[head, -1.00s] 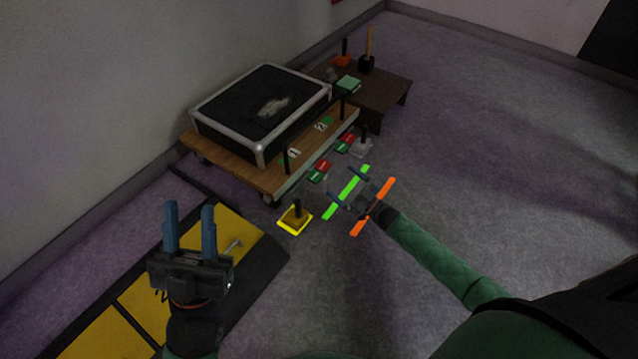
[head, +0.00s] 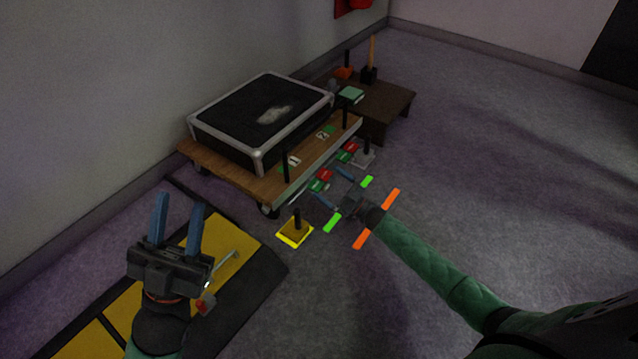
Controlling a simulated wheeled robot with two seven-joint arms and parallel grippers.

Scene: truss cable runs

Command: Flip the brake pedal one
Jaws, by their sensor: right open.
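Brake pedal one, a small red and green rocker (head: 319,186), is on the near long side of the wooden dolly (head: 230,175), below the "1" label (head: 293,161). A similar pedal two (head: 347,153) is further along, by the "2" label. My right gripper (head: 328,182) is open, its blue fingers pointing at the dolly on either side of pedal one in the picture; contact cannot be told. My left gripper (head: 181,203) is open and empty, in front of the yellow and black panel.
A black case (head: 260,115) with silver edges lies on the dolly, which has upright black posts. A low brown table (head: 385,105) is behind. Floor at right is clear.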

